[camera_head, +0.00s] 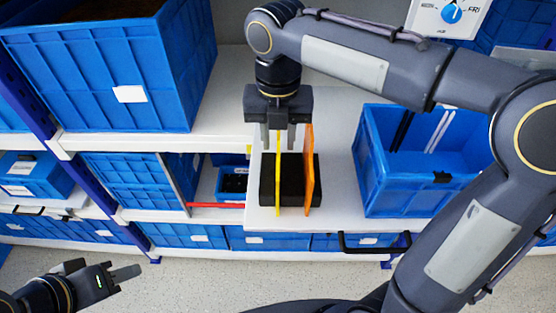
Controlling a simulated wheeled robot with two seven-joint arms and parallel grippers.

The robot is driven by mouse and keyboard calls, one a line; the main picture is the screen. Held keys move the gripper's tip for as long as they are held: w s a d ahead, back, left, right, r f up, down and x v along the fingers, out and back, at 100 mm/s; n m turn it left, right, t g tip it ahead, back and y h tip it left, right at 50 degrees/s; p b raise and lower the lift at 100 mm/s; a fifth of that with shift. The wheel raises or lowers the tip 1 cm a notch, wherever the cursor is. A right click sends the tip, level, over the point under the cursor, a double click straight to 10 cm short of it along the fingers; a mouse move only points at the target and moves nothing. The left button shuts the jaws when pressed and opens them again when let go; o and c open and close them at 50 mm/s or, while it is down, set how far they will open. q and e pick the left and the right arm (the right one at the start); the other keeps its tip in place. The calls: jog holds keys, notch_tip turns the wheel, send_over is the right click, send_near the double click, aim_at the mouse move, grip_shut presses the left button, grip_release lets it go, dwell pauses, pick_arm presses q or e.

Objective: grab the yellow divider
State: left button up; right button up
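The yellow divider (279,185) stands upright in a black slotted block (291,168) on the white shelf board. An orange divider (309,172) stands just to its right in the same block. My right gripper (278,138) points down over the yellow divider. Its two fingers are apart, with the top of the yellow divider between them; I see a gap on both sides. My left gripper (126,273) is low at the left, over the floor and far from the dividers; its finger gap does not show clearly.
An open blue bin (385,190) stands right of the block. A large blue crate (110,70) is at the upper left. A rotary switch (451,13) with a blue knob is at the top right. A black handle (373,243) is on the board's front edge.

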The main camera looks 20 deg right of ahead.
jog(key=shift+f, duration=1.15)
grip_shut()
